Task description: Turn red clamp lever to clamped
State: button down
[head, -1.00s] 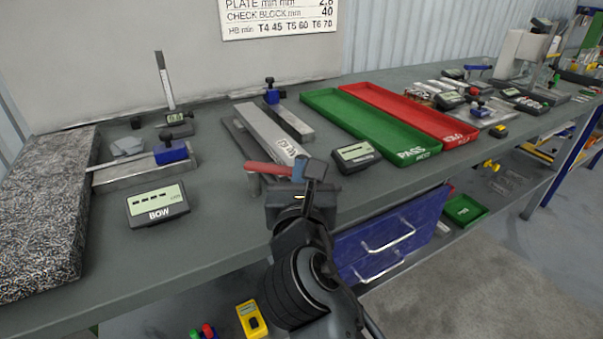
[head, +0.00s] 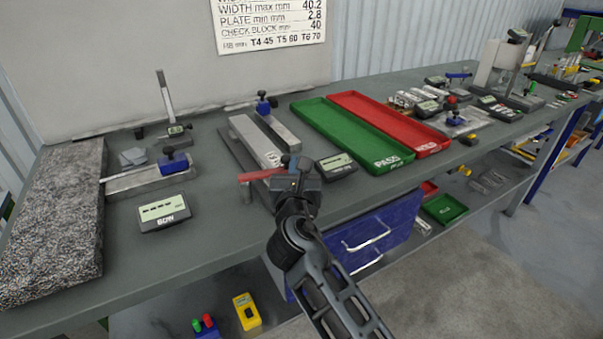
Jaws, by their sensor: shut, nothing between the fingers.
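The red clamp lever (head: 258,175) lies roughly level, beside the front end of a long metal bar fixture (head: 254,140) on the bench. Its left end is free. Its right end runs up to my gripper (head: 295,163), which hides that part. My gripper is shut with nothing between its fingers. Its fingertips are at or very near the lever's right end; I cannot tell whether they touch. A small grey post stands under the lever's left part.
A small display (head: 336,166) stands close right of my gripper. The green PASS tray (head: 392,163) and a red tray (head: 431,148) lie beyond. A BOW display (head: 164,210) and granite block (head: 60,220) are at left. Blue drawers (head: 372,230) sit below the bench edge.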

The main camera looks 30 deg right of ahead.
jog(key=shift+p+x, duration=0.4)
jog(key=shift+x, duration=0.45)
jog(key=shift+a, duration=0.1)
jog(key=shift+s, duration=0.1)
